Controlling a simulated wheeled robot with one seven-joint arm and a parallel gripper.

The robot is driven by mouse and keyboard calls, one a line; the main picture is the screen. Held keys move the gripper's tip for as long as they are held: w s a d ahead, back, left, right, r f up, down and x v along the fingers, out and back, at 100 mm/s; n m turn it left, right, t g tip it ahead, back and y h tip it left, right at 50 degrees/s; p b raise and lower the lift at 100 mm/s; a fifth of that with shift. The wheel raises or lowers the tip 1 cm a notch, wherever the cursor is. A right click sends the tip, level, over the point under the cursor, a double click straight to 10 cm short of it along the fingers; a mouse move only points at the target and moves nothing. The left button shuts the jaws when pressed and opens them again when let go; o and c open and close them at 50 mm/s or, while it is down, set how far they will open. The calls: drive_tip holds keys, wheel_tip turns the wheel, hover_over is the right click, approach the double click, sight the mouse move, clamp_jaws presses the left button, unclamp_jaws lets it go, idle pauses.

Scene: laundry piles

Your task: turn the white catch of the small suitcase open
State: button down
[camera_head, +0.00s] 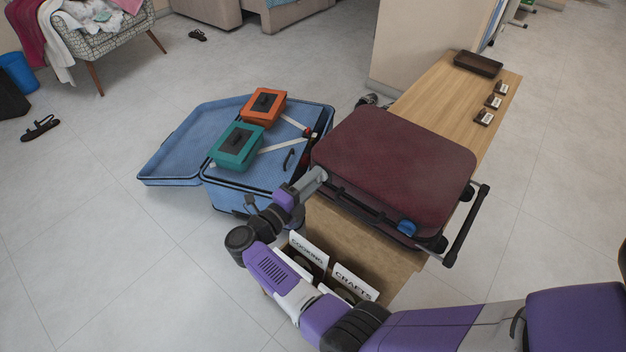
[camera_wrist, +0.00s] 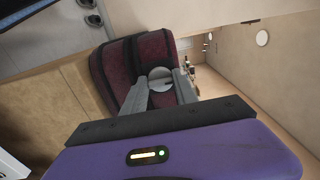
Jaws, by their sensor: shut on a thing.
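The small maroon suitcase (camera_head: 395,165) lies closed on a wooden bench, and its dark red side also shows in the wrist view (camera_wrist: 108,72). The white catch (camera_wrist: 160,74), a pale round disc on that side, sits between my fingertips in the wrist view. My gripper (camera_wrist: 160,84) is shut on the catch, with one finger on each side of it. In the head view my gripper (camera_head: 314,181) reaches the suitcase's near left end, where it hides the catch. I cannot tell how far the catch is turned.
An open blue suitcase (camera_head: 215,190) stands on the floor at left, with an orange box (camera_head: 264,106) and a teal box (camera_head: 237,147). Bins labelled COOKING (camera_head: 308,250) and CRAFTS (camera_head: 354,282) sit below the bench (camera_head: 440,95). The floor at left is mostly clear.

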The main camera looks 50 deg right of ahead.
drive_tip(key=c, duration=1)
unclamp_jaws()
drive_tip(key=shift+o, duration=0.2)
drive_tip(key=a, duration=0.8)
drive_tip(key=shift+s, duration=0.1)
